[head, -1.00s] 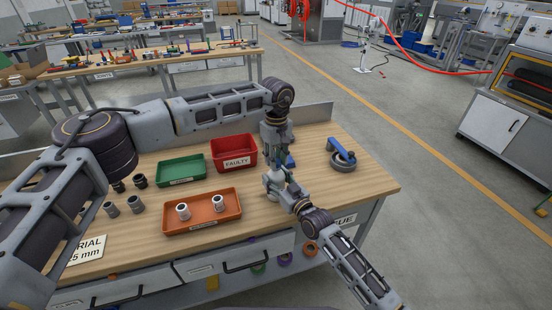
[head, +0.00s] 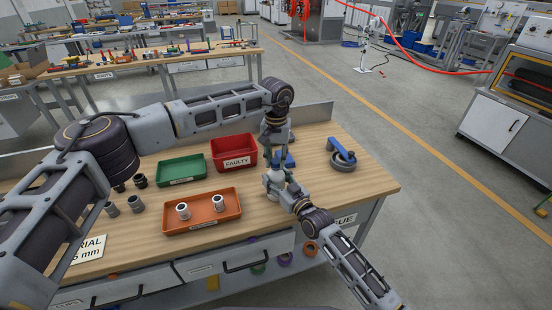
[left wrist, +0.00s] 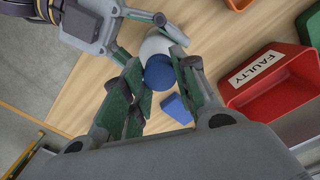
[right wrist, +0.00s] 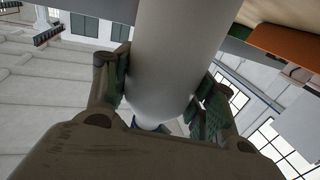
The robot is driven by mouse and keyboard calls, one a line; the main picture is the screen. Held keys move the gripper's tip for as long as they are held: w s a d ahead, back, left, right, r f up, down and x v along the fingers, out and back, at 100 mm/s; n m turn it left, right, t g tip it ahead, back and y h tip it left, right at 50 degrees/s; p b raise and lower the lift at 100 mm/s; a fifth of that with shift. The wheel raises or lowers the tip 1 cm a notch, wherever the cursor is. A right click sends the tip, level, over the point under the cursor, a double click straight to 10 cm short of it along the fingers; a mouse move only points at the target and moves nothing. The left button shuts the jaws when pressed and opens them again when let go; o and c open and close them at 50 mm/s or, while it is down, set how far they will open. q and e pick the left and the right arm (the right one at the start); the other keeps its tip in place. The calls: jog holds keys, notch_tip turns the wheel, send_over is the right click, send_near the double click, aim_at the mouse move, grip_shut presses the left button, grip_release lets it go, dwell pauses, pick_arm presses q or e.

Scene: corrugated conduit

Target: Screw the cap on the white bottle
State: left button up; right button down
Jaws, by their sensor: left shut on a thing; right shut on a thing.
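The white bottle (left wrist: 157,46) is in the left wrist view, with the blue cap (left wrist: 159,73) at its near end. My right gripper (head: 277,184) is shut on the bottle, which fills the middle of the right wrist view (right wrist: 168,65) between its fingers. My left gripper (head: 277,152) is above it, with its fingers (left wrist: 162,92) on both sides of the cap, shut on it. The cap and bottle look in line and together; the thread between them is hidden. In the head view the grippers hide most of the bottle.
A red FAULTY bin (head: 236,161), a green tray (head: 181,183) and an orange tray (head: 235,208) with two white fittings lie to the left. Several grey and dark fittings stand farther left. A blue and grey tool (head: 342,155) is to the right. The table's right front is clear.

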pick_arm(q)
jog(key=m, duration=0.5)
dwell(0.4)
jog(key=o, duration=0.6)
jog(key=shift+r, duration=2.25)
